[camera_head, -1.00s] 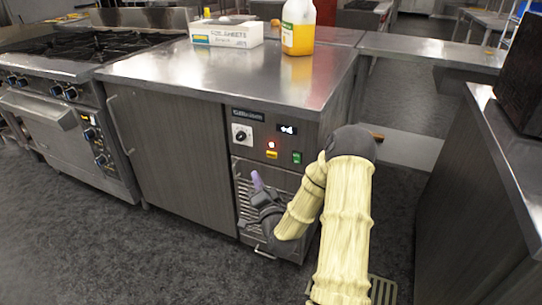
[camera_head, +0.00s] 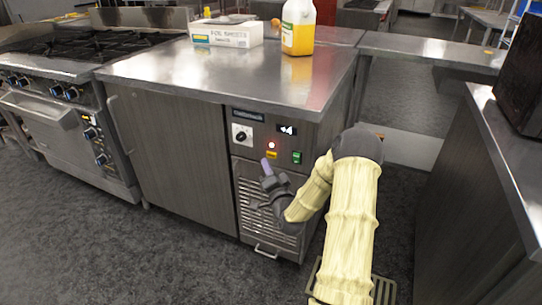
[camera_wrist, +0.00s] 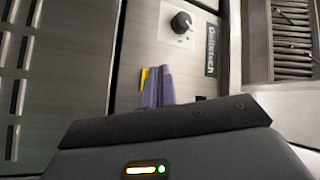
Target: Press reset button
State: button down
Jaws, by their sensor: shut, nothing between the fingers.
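The control panel (camera_head: 258,150) on the steel cabinet's front has a small yellow button (camera_head: 272,154) below a lit red light (camera_head: 271,145). Which control is the reset button cannot be read. My gripper (camera_head: 266,163) is shut and empty, its purple fingertips just below and slightly left of the yellow button. In the wrist view the gripper (camera_wrist: 159,72) points at the panel, and a yellow strip (camera_wrist: 144,76) shows beside the fingers, partly hidden by them. Contact cannot be told.
A vented grille (camera_head: 252,195) is below. A range (camera_head: 75,115) stands left, a counter (camera_head: 480,190) right. A bottle (camera_head: 298,28) and box (camera_head: 225,34) stand on top.

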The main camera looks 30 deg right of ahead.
aim_at(268, 153)
jog(key=shift+w+d, duration=0.5)
jog(key=shift+d, duration=0.15)
dwell(1.6)
jog(key=shift+w+d, duration=0.2)
jog(key=shift+d, duration=0.1)
jog(key=shift+w+d, duration=0.25)
jog(key=shift+d, duration=0.1)
dwell(1.0)
jog(key=shift+a, duration=0.15)
jog(key=shift+s+a, duration=0.5)
jog(key=shift+a, duration=0.05)
jog(key=s+a, duration=0.1)
jog(key=a, duration=0.1)
jog(key=s+a, duration=0.2)
dwell(0.6)
